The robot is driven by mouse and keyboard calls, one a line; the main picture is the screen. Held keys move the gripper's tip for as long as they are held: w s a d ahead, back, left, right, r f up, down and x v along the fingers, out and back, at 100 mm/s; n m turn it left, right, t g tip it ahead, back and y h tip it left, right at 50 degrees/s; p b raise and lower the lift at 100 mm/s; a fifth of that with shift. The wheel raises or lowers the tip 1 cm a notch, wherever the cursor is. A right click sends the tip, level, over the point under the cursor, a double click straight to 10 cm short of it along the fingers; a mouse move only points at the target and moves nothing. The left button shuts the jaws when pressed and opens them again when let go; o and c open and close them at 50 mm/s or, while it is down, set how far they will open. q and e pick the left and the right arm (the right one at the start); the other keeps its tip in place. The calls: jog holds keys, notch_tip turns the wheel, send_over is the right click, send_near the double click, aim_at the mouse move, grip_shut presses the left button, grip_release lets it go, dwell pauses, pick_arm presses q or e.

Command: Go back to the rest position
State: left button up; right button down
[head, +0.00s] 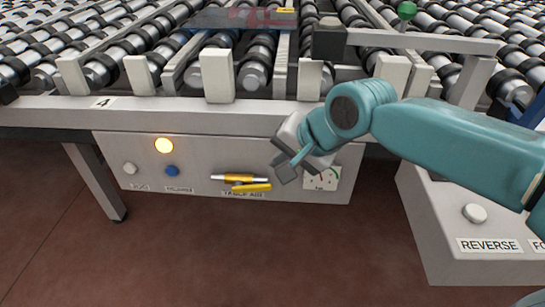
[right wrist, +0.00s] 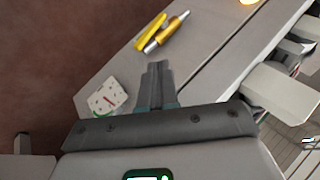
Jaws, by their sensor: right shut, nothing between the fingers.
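My right gripper (head: 287,172) shows in the head view in front of the grey control panel, between the yellow valve handle and the gauge. In the right wrist view its fingers (right wrist: 157,75) are together with nothing between them. They point toward the panel and are apart from the yellow handle. My right arm reaches in from the right side of the head view. My left gripper is in neither view.
The panel (head: 200,192) carries a lit yellow lamp (head: 164,145), a blue button (head: 172,170), a yellow valve handle (head: 250,187) and a gauge (head: 322,178). A roller conveyor (head: 130,50) lies behind. A box with a white button (head: 474,213) stands right. The floor (head: 210,255) is clear.

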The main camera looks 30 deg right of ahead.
dwell(0.4)
jog(key=s+a+f+g, duration=0.2)
jog(key=f+g, duration=0.2)
jog(key=f, duration=1)
jog(key=s+a+f+g, duration=0.1)
jog(key=a+f+g, duration=0.2)
jog(key=f, duration=1.1)
jog(key=s+a+f+n+g+y, duration=0.1)
jog(key=s+a+f+n, duration=0.25)
jog(key=s+f, duration=0.5)
jog(key=s+a+f+n+g+y, duration=0.15)
jog(key=s+a+f, duration=0.25)
jog(key=s+f, duration=0.4)
jog(key=w+r+n+t+p, duration=0.1)
jog(key=w+r+p, duration=0.1)
jog(key=r+p, duration=1)
jog(key=w+d+r+n+t+p, duration=0.1)
jog(key=w+r+n+p, duration=0.1)
jog(key=r+p, duration=1)
jog(key=shift+r+n+t+h+p, duration=0.35)
jog(key=shift+r+h+p, duration=0.1)
jog(key=shift+p, duration=0.4)
